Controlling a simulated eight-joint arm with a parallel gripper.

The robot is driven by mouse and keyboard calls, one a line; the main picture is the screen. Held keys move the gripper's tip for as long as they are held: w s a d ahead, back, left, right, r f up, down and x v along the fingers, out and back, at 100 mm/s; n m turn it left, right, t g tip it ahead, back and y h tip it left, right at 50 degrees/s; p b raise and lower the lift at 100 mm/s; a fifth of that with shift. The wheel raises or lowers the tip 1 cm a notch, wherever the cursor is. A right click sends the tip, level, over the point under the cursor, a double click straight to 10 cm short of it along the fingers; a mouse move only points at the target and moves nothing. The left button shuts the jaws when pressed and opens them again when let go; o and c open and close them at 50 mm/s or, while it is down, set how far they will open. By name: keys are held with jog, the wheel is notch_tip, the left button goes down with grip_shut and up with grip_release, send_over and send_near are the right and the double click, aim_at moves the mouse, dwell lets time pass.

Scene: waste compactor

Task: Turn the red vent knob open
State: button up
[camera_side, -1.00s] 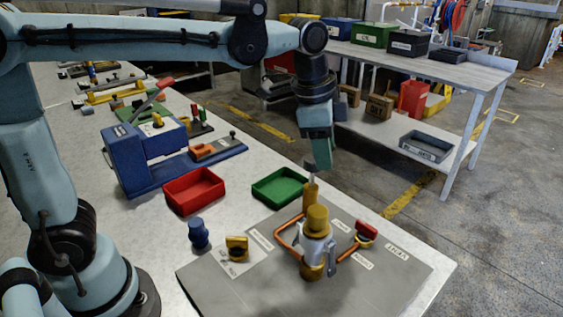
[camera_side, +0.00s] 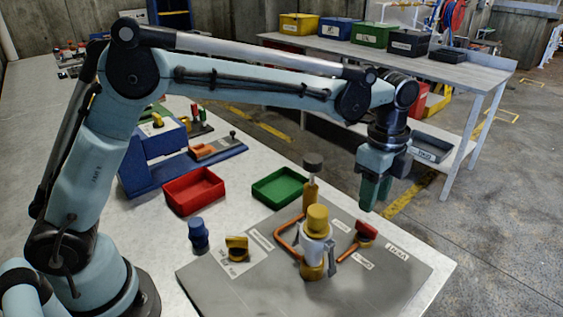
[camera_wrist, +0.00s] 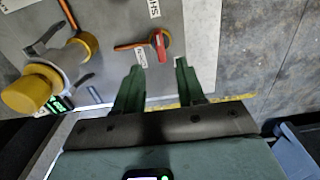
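The red vent knob (camera_side: 366,231) sits on a yellow base at the right side of the grey panel (camera_side: 300,295). In the wrist view the red knob (camera_wrist: 160,46) lies just beyond the fingertips, roughly in line with the gap between them. An orange pipe runs from it towards the yellow-and-silver valve body (camera_side: 317,245). My gripper (camera_side: 372,207) hangs above and behind the knob in the side view, pointing down and clear of it. In the wrist view my gripper (camera_wrist: 159,67) shows two green fingers spread apart with nothing between them.
A yellow post with a dark round top (camera_side: 312,163) stands left of my gripper. Red (camera_side: 194,191) and green (camera_side: 280,188) trays lie behind. Space right of the knob is clear.

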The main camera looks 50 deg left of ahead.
aim_at(367, 225)
notch_tip(367, 225, down, 7)
jog(key=shift+f, duration=0.15)
dwell(0.4)
grip_shut()
